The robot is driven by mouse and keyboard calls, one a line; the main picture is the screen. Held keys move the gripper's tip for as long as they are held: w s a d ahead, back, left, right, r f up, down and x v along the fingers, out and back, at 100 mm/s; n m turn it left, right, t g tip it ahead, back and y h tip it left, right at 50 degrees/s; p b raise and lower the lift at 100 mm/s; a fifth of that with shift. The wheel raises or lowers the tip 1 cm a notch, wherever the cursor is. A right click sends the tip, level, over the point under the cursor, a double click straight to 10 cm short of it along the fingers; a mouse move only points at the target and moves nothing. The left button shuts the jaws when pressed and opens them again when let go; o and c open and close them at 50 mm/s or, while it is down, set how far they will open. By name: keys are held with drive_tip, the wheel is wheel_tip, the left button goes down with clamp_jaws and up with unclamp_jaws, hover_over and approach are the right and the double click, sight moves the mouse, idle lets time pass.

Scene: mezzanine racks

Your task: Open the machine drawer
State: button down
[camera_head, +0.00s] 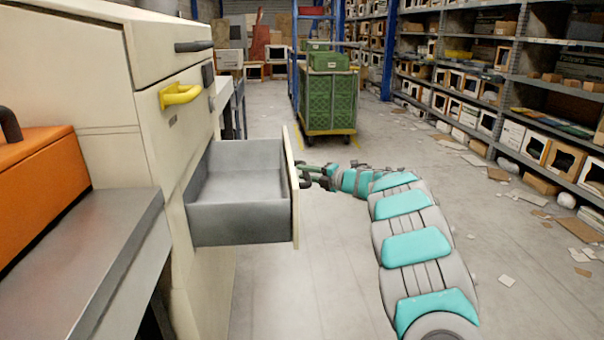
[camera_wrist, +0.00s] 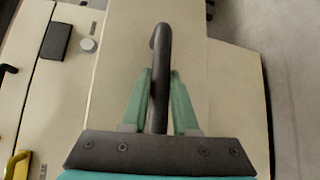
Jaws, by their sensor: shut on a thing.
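The cream machine (camera_head: 85,60) stands at the left in the head view. Its grey-lined drawer (camera_head: 240,222) is pulled well out, and its inside looks empty. The drawer's cream front panel (camera_head: 291,185) faces right, with a dark handle on its outer side. My gripper (camera_head: 310,176) is at that handle in the head view. In the wrist view my gripper (camera_wrist: 160,90) has its green fingers on both sides of the dark bar handle (camera_wrist: 162,50) and is shut on it.
A yellow handle (camera_head: 180,94) and a dark handle (camera_head: 193,46) sit above the drawer. An orange box (camera_head: 40,185) rests on a metal table (camera_head: 80,265) at the left. A green crate cart (camera_head: 330,100) stands behind. Shelves line the right; scraps litter the floor there.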

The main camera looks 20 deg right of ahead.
drive_tip(key=c, duration=0.7)
unclamp_jaws()
drive_tip(key=shift+s+d, duration=0.1)
drive_tip(key=b+v, duration=0.1)
drive_tip(key=v, duration=0.6)
drive_tip(key=shift+s+d, duration=0.15)
drive_tip(key=shift+s, duration=0.1)
